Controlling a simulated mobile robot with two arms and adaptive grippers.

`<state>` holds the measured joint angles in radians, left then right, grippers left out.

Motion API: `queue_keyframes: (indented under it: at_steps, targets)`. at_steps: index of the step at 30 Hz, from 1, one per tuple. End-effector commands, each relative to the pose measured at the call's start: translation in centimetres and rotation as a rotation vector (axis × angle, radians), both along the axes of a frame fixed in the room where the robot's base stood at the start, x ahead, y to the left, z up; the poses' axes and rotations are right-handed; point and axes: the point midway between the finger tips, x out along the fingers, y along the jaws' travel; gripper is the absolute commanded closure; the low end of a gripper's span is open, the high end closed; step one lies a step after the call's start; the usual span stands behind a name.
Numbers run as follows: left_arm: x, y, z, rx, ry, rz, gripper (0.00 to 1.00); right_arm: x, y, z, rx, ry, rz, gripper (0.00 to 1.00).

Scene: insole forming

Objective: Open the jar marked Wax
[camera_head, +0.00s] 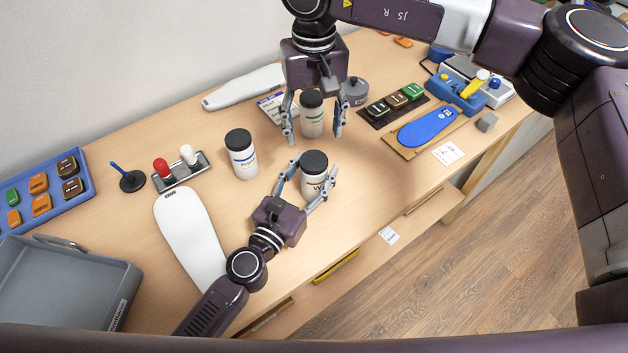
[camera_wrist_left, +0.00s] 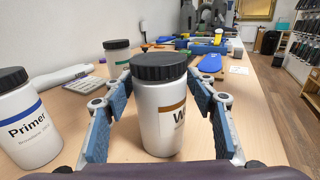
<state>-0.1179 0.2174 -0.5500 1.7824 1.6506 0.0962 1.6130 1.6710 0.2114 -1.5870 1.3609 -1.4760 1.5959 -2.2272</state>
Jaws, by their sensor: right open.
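The Wax jar (camera_head: 313,186) is white with a black lid (camera_head: 314,162) on top and stands upright on the table. Its brown-banded label, partly turned away, shows a "W" in the left wrist view (camera_wrist_left: 160,125). My left gripper (camera_head: 307,188) is open, with one finger on each side of the jar; gaps show between the fingers and the jar in the left wrist view (camera_wrist_left: 160,105). My right gripper (camera_head: 313,130) is open and points down, its fingers on either side of a green-banded white jar (camera_head: 312,122) behind the Wax jar. I cannot tell whether they touch that jar.
A Primer jar (camera_head: 241,158) stands left of the Wax jar. A white insole form (camera_head: 190,238), a stand with red and white knobs (camera_head: 181,171) and a grey tray (camera_head: 60,290) lie further left. A blue insole (camera_head: 427,127) on a board is at right. The table's front edge is close to the Wax jar.

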Motion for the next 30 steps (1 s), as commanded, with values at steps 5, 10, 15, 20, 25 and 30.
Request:
queue_keyframes:
  at_steps: [5,10,15,20,25,30]
  targets:
    - [-0.01,0.02,-0.01,0.0,0.0,0.0,0.7,0.0,0.0,0.0,0.0,0.0,0.0,0.43]
    - [-0.02,0.03,-0.02,0.0,0.0,0.0,0.89,0.0,0.0,0.0,0.0,0.0,0.0,0.43]
    - [-0.02,0.03,-0.02,0.0,0.0,0.0,1.0,0.0,0.0,0.0,0.0,0.0,-0.001,0.43]
    - [-0.01,0.04,-0.03,0.001,0.0,0.0,1.0,-0.01,0.02,0.0,0.0,0.0,-0.066,0.43]
    - [-0.01,0.04,-0.04,0.001,0.0,0.0,1.0,-0.06,0.06,-0.02,0.001,0.001,-0.302,0.43]
    - [-0.01,0.04,-0.04,0.001,0.0,0.0,1.0,-0.08,0.07,-0.05,-0.002,0.002,-0.63,0.43]
